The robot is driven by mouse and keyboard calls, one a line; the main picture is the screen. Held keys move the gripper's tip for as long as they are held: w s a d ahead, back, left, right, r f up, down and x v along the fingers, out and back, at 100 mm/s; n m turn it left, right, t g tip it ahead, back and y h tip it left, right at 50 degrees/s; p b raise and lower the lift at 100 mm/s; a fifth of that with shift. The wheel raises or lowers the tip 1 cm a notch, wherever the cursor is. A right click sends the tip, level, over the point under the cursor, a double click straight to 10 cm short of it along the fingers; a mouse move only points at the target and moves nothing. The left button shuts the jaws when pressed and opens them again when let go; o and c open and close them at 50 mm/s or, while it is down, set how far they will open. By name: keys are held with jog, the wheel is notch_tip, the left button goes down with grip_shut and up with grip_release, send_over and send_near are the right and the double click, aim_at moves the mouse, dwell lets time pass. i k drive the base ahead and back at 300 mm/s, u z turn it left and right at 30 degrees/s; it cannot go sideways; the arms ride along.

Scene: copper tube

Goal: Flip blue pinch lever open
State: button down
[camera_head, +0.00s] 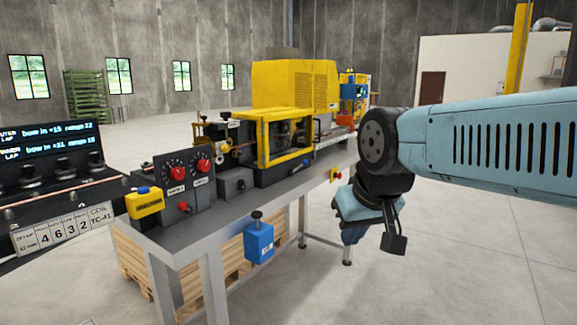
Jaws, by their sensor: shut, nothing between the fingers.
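Another small blue part (143,190) sits on top of a yellow box at the bench's left end. My gripper (353,234) hangs from my arm on the right, in front of and to the right of the bench, apart from all these parts. It points down and is shut and empty; its fingertips are hard to make out.
The bench (167,240) carries a control box (184,187) with red knobs and the yellow-framed machine (284,133). A blue box (258,243) with a black knob hangs at its front edge. The floor (460,265) at right is clear.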

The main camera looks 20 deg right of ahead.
aim_at(305, 162)
jog(key=u, duration=0.05)
jog(key=i, duration=1.4)
jog(key=z, duration=0.75)
jog(key=i, duration=0.7)
jog(key=z, duration=0.2)
jog(key=k, duration=0.95)
jog(key=z, duration=0.2)
jog(key=i, duration=0.9)
jog(key=u, duration=0.1)
